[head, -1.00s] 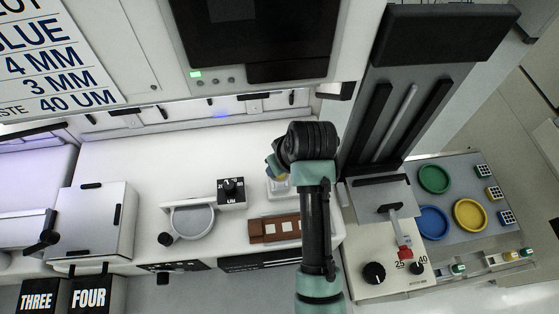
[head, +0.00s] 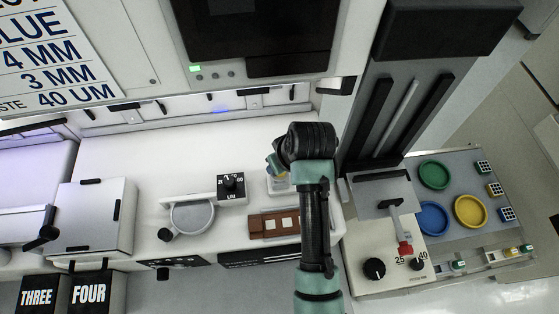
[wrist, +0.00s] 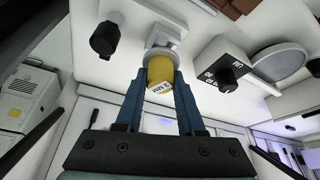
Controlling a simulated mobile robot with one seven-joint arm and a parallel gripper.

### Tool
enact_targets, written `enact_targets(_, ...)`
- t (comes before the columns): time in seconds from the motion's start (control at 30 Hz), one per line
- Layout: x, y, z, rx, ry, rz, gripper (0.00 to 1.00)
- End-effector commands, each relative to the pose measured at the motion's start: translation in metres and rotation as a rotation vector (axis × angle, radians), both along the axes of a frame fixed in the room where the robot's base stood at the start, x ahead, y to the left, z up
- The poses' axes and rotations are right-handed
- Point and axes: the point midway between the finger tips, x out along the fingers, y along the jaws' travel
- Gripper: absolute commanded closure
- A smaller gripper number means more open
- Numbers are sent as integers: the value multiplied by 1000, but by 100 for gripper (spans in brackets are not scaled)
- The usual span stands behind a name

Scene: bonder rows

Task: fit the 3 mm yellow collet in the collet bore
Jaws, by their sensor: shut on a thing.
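The yellow collet (wrist: 159,72), with a white tag reading 3 MM, is between the blue fingers of my gripper (wrist: 160,80) in the wrist view. The gripper is shut on it. Just beyond the collet is a pale grey fitting (wrist: 162,38) on the white machine top. The collet's far end meets or overlaps this fitting in the picture. I cannot see the bore opening or tell how deep the collet sits. In the head view my gripper (head: 275,168) is mostly behind my wrist, above a small white block (head: 279,186).
A black knob (wrist: 105,40) stands close to the fitting in the wrist view. A black dial box (head: 231,186), a round grey plate (head: 192,216) and a brown strip (head: 274,225) surround the work spot. A panel with coloured discs (head: 470,212) is at the right.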

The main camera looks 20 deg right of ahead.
Motion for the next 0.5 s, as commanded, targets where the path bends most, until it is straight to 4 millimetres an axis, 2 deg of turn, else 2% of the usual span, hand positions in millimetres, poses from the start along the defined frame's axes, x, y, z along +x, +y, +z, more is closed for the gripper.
enact_targets(0.5, 0, 0, -4, 0, 0, 0, 100)
